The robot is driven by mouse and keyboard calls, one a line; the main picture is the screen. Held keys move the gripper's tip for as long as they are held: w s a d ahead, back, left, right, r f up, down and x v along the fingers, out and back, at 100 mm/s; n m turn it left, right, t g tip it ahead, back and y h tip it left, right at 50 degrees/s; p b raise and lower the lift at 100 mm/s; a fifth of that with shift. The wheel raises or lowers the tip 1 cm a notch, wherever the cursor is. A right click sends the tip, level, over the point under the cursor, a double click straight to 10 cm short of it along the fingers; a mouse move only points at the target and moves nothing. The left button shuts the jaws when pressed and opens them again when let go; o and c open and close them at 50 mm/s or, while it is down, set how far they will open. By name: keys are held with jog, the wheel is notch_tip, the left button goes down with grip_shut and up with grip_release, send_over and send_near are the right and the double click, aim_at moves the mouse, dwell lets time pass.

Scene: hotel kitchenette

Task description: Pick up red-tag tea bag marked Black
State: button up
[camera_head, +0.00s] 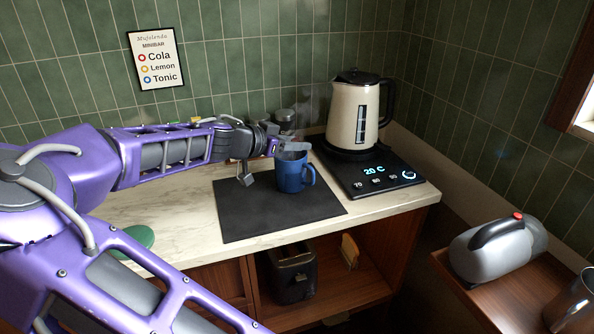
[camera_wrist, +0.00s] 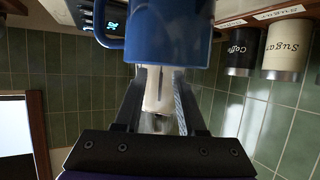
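I cannot make out a red-tag tea bag marked Black in either view. Small yellow and green bits (camera_head: 205,120) show just above my forearm in the head view, too small to identify. My gripper (camera_head: 292,145) is above and behind the blue mug (camera_head: 293,172), which stands upright on the dark mat (camera_head: 245,215). In the wrist view, which is upside down, my gripper's two fingers (camera_wrist: 159,72) are apart. The mug (camera_wrist: 165,35) is close beyond their tips. A cream shape between them looks like the kettle behind, not something held. The mug's inside is hidden.
The cream kettle (camera_head: 353,112) stands on its black base (camera_head: 380,175), lit "20 C". Coffee (camera_wrist: 243,50) and Sugar (camera_wrist: 287,48) canisters show in the wrist view. A grey-and-black appliance (camera_head: 495,248) is on the right wooden surface. The mat's front is clear.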

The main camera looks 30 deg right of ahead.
grip_shut()
dwell(1.4)
